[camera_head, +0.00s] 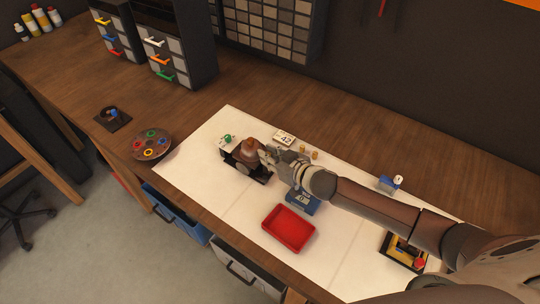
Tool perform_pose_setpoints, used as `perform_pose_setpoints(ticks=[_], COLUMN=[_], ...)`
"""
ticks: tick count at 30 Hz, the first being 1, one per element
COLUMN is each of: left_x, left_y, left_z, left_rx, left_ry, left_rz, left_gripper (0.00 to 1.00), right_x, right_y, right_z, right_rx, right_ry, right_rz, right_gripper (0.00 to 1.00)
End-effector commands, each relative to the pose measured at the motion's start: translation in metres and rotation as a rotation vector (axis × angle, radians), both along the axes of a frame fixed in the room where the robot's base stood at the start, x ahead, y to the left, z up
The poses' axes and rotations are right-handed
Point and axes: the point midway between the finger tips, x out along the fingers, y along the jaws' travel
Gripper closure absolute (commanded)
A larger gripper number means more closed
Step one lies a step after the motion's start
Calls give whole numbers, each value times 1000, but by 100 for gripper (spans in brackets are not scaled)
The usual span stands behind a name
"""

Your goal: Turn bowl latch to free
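A small assembly with a brown rounded top (249,147) on a dark base (232,160) stands on the white mat. It may be the part with the bowl latch, but I cannot make out a latch. My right gripper (266,156) is at the right side of this assembly, very close to it. I cannot tell whether it touches, and its fingers are too small and overlapped to read. My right arm comes in from the lower right and covers part of the mat. My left gripper is not in view.
A red tray (289,229) and a partly hidden blue item (302,203) are on the white mat (215,205). A white label block (284,138) and small brass pieces (308,152) lie behind the gripper. A round brown dish (152,145) is left. Drawer cabinets (176,45) stand behind.

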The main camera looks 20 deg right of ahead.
Motion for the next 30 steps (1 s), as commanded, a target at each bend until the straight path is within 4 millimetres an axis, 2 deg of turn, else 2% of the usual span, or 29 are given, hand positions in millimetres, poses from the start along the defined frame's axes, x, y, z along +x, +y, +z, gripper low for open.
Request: perform_pose_setpoints(ticks=[3, 14, 30], left_x=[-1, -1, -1], left_y=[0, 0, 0], left_z=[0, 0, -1], left_rx=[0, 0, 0], left_ry=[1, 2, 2], left_rz=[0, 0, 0], left_gripper=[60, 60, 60], right_x=[0, 0, 4], right_y=[0, -1, -6], right_z=[0, 0, 1], right_rx=[0, -2, -6], right_ry=[0, -1, -2], right_rz=[1, 38, 308], right_gripper=[100, 100, 100])
